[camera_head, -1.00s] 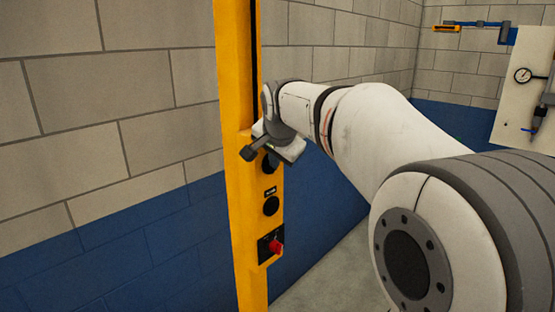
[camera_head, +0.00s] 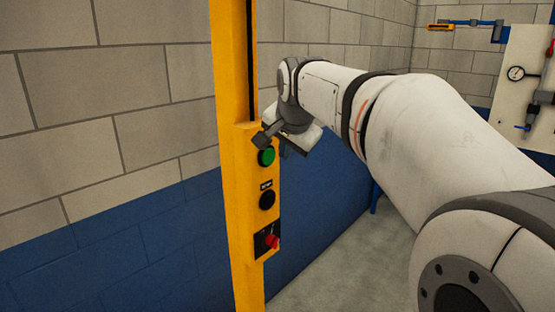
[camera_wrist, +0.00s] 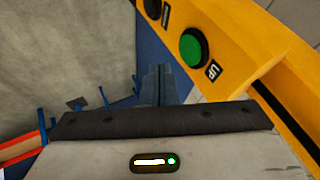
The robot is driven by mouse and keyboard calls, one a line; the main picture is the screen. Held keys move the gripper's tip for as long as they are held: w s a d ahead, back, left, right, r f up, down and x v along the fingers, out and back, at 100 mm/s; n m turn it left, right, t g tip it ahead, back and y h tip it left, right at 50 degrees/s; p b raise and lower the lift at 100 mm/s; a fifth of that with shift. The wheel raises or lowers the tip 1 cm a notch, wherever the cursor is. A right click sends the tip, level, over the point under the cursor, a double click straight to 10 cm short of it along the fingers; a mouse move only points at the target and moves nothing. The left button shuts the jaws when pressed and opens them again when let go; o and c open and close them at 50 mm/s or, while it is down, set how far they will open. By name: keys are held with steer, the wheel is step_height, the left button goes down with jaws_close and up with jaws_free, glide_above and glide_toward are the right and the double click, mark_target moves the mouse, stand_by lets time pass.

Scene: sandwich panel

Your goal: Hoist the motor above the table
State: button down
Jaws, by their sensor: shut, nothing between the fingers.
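The yellow hoist column (camera_head: 235,90) carries a control box with a green button (camera_head: 267,156), a black button (camera_head: 267,199) below it and a red switch (camera_head: 273,242) at the bottom. In the wrist view the green button (camera_wrist: 194,47) has an UP label (camera_wrist: 213,71) beside it. My gripper (camera_wrist: 160,72) is shut and empty, its fingertips to the left of and below the green button in that view. In the head view my gripper (camera_head: 287,152) is just right of the green button, seemingly clear of it. The motor and the table top are not recognisable in any view.
A block wall (camera_head: 150,100), blue in its lower part, stands behind the column. A pale panel with a gauge (camera_head: 516,73) is at the far right. Grey floor (camera_head: 350,265) lies open right of the column. Blue and orange-red frame parts (camera_wrist: 20,147) show at the wrist view's left.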

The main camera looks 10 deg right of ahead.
steer(key=v, duration=0.7)
steer(key=shift+b, duration=0.35)
steer(key=shift+r, duration=0.1)
steer(key=s+f+n+g, duration=0.2)
steer(key=s+f+n, duration=0.2)
steer(key=s+f, duration=0.6)
steer(key=s+f+n+g, duration=0.2)
steer(key=s+f+n, duration=0.3)
steer(key=s+f, duration=0.6)
step_height(320, 180, down, 8)
steer(key=shift+f, duration=0.1)
